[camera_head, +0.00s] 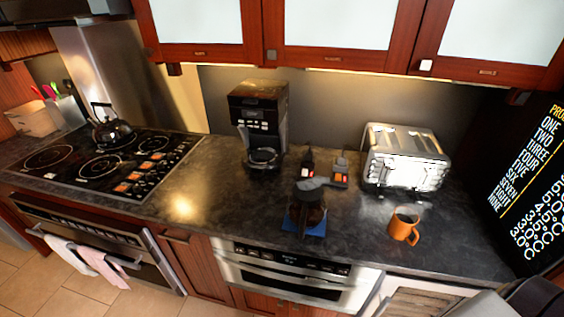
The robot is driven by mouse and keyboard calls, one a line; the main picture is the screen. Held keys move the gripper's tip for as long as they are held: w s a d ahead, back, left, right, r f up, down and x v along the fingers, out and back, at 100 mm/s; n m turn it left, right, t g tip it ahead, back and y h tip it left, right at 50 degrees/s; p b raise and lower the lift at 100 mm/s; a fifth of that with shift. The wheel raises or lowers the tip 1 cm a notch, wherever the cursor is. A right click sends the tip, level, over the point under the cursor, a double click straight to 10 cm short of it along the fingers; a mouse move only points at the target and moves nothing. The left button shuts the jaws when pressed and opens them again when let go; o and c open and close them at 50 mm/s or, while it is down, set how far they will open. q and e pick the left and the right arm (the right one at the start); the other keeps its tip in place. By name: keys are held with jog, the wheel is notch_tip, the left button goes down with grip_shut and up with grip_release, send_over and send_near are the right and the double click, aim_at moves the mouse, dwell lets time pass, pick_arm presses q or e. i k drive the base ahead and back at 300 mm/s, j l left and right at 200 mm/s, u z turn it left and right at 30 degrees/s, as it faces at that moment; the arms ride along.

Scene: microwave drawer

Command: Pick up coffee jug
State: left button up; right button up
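Neither of my grippers is in view.
An orange mug (404,227) and a silver toaster (405,158) stand right of the jug. Small dark items (340,172) sit behind it. A stove (105,163) with a kettle (112,130) is at left. The counter (200,205) left of the jug is clear. Cabinets (340,55) hang above.

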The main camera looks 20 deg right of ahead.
aim_at(304, 216)
jog(key=i+j+z, duration=0.15)
jog(key=j+z, duration=0.15)
jog(key=j, duration=0.5)
jog(key=j+z, duration=0.35)
jog(key=j, duration=0.5)
jog(key=j+z, duration=0.3)
jog(key=j, duration=0.55)
jog(key=k+j+z, duration=0.1)
jog(key=j+z, duration=0.25)
jog(key=j, duration=0.45)
